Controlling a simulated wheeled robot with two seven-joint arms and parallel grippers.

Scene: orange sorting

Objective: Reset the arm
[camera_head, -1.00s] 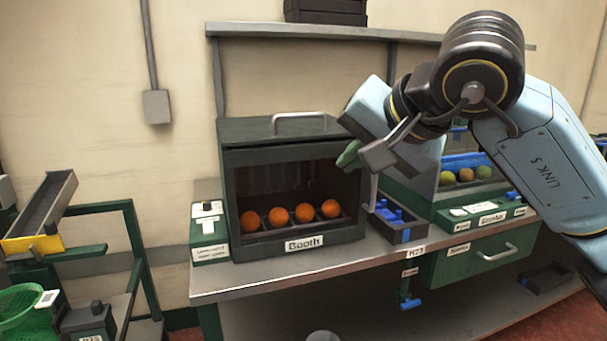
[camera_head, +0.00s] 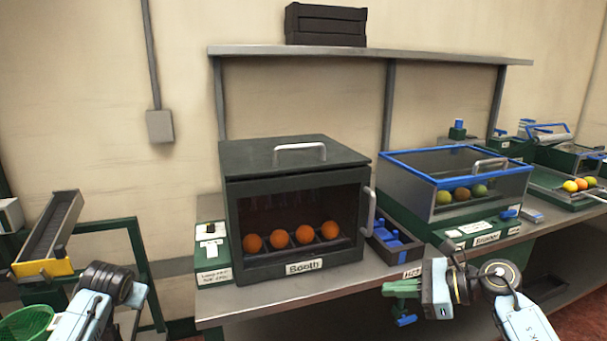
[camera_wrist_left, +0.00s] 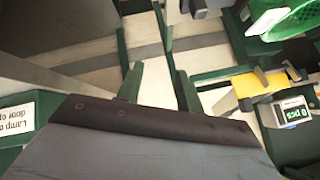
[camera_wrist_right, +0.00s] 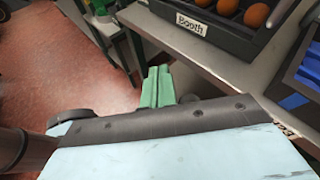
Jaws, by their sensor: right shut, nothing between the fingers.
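My right gripper (camera_head: 398,287) is low in front of the bench edge, below and right of the booth, its green fingers pointing left. In the right wrist view the right gripper's fingers (camera_wrist_right: 157,86) are together with nothing between them. My left arm (camera_head: 95,300) shows at the bottom left of the head view, where its fingertips cannot be made out. In the left wrist view the left gripper (camera_wrist_left: 160,78) has its two green fingers apart, with nothing between them. The dark booth (camera_head: 275,160) stands on the bench with its door closed and several oranges (camera_head: 304,235) behind the window.
A blue-rimmed smoker box (camera_head: 455,185) with fruit stands right of the booth. A small blue-and-dark tray (camera_head: 395,240) lies between them. A sloped chute (camera_head: 50,230) and a green basket (camera_head: 25,325) are at the left. The bench edge (camera_head: 260,303) lies close to my right gripper.

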